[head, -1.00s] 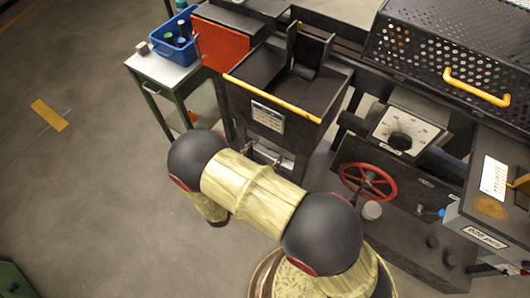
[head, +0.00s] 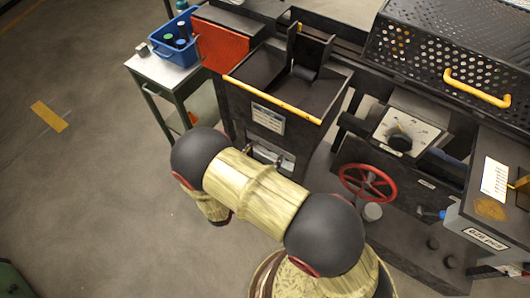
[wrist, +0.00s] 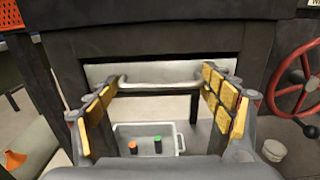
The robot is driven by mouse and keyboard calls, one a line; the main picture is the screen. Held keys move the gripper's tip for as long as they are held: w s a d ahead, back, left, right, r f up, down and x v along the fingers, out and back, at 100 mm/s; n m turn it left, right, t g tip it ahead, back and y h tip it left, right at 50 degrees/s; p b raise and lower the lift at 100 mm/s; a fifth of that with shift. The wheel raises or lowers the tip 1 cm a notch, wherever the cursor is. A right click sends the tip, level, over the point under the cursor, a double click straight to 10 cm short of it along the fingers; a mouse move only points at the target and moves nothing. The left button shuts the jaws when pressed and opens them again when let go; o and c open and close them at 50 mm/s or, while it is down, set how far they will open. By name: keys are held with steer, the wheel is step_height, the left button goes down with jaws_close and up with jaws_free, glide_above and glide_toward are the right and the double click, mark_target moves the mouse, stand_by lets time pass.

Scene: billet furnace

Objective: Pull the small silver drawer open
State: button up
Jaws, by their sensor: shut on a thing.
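The small silver drawer (wrist: 190,68) shows in the wrist view as a pale panel in a slot of the dark cabinet, with a bar handle (wrist: 165,84) across its front. In the head view the silver drawer (head: 284,160) is a small strip below the white label, partly hidden by my arm. My gripper (wrist: 160,82) has yellow-padded fingers at the two ends of the handle and is shut on it. How far the drawer stands out is hard to tell.
A red handwheel (head: 367,182) is right of the drawer. A side table (head: 165,75) with a blue bin (head: 174,50) stands at left. Below the handle, the wrist view shows a pale bin (wrist: 180,143) with small capped items.

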steer(key=c, duration=0.5)
steer(key=shift+o, duration=0.2)
steer(key=p+v, duration=0.2)
steer(key=v, duration=1.3)
steer(key=shift+d+r, duration=0.1)
steer(key=o, duration=1.4)
steer(key=shift+c, duration=0.2)
steer(key=v, duration=0.7)
steer(key=shift+s+a, duration=0.15)
steer(key=shift+a, duration=0.1)
